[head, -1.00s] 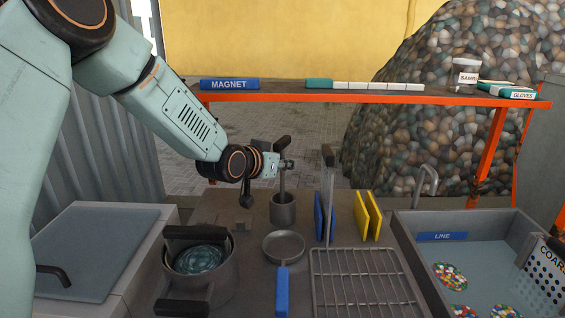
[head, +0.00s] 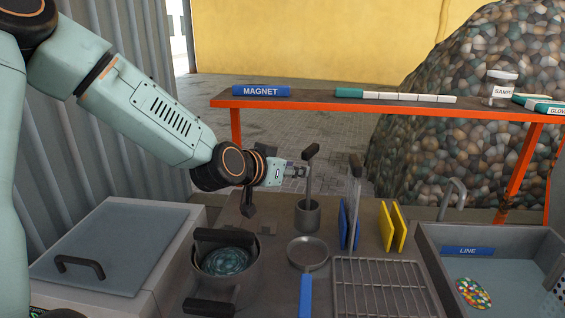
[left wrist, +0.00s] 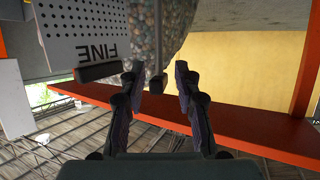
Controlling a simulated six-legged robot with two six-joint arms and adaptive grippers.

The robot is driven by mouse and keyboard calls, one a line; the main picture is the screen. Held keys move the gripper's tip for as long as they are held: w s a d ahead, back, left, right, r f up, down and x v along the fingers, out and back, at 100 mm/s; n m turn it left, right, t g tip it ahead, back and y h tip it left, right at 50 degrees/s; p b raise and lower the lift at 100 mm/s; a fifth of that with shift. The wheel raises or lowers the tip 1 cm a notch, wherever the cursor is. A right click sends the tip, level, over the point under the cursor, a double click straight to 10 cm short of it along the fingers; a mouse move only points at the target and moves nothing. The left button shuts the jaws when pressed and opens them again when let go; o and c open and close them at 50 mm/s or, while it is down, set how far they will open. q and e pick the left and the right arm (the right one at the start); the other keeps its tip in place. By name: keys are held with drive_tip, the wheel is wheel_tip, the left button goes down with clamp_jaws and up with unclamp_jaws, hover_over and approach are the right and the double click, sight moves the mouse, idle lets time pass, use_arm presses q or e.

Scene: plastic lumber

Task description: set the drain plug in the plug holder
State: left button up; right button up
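An upright metal rod with a black grip (head: 311,152), which looks like the drain plug, stands in a grey cup (head: 308,216), which looks like the plug holder. The rod's lower end is hidden inside the cup. My left gripper (head: 303,172) is level with the rod, its fingertips at or just left of it; contact is unclear. In the left wrist view my left gripper (left wrist: 159,70) is open, and a thin rod with a dark grip (left wrist: 157,84) shows between its fingertips. My right gripper is not in view.
A pot (head: 227,270) and a blue-handled pan (head: 307,253) stand in front of the cup. Blue plates (head: 348,224), yellow plates (head: 392,228) and a wire rack (head: 378,290) lie to the right, before a sink (head: 432,250). An orange-edged shelf (head: 390,108) stands behind.

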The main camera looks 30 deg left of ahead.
use_arm(q)
drive_tip(key=p+v, duration=0.2)
drive_tip(key=v, duration=0.2)
drive_tip(key=shift+w, duration=0.1)
idle(0.3)
drive_tip(key=shift+d, duration=0.1)
idle(0.5)
idle(0.6)
